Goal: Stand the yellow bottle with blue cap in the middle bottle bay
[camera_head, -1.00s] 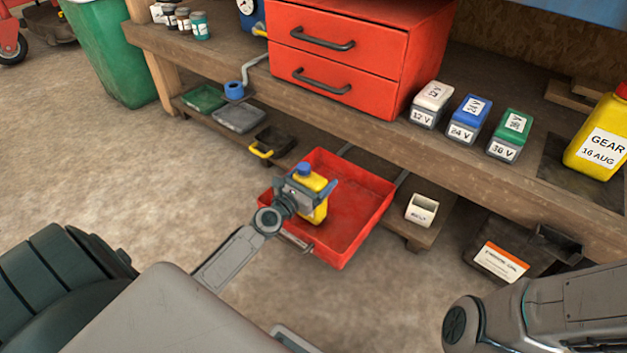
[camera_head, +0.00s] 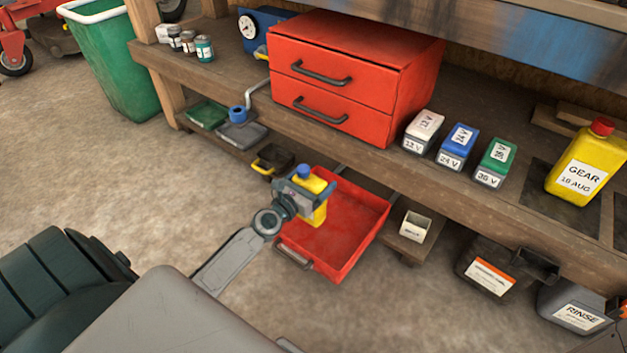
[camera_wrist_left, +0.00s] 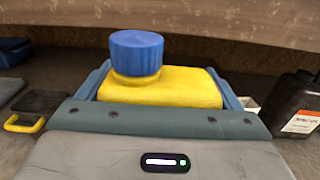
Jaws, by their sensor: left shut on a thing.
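My left gripper (camera_head: 306,191) is shut on the yellow bottle with blue cap (camera_head: 320,213), which it holds upright in front of the red open drawer (camera_head: 335,258). In the left wrist view the bottle (camera_wrist_left: 165,88) sits between the two fingers, its blue cap up. In the head view the gripper hides part of the bottle. My right gripper does not show.
A bench carries a red drawer cabinet (camera_head: 350,75), white, blue and green battery packs (camera_head: 458,146) and a yellow GEAR jug (camera_head: 582,165). Below are a small white box (camera_head: 415,226), a dark jug (camera_head: 488,268) and a RINSE jug (camera_head: 575,308).

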